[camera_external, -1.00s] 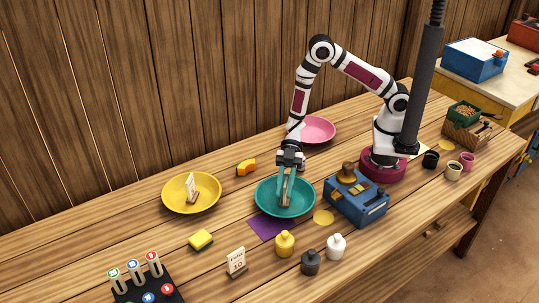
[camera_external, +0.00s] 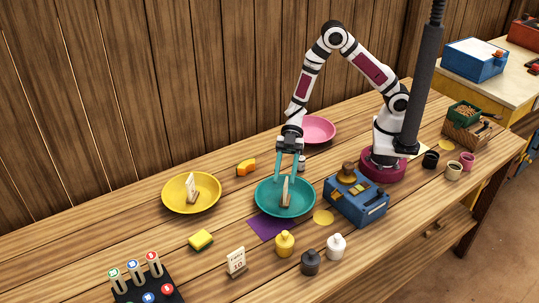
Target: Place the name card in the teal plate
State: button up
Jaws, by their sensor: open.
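The teal plate (camera_external: 265,204) stands near the middle of the table. A name card (camera_external: 285,190) on a small wooden base stands upright inside it. My gripper (camera_external: 287,180) is open above the teal plate, with its teal fingers spread just above or beside the card. Whether a finger still touches the card is hard to tell. A similar card (camera_external: 191,184) stands in the yellow plate (camera_external: 176,202) to the left. Another card (camera_external: 236,261) with print on it stands on the table in front.
A purple cloth (camera_external: 266,230) lies partly under the teal plate. A blue box (camera_external: 360,207) stands close on the right. Yellow (camera_external: 284,243), dark (camera_external: 310,262) and white (camera_external: 336,246) bottles stand in front. A pink plate (camera_external: 318,129) is behind my gripper.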

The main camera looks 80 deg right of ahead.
jog(key=shift+r, duration=0.8)
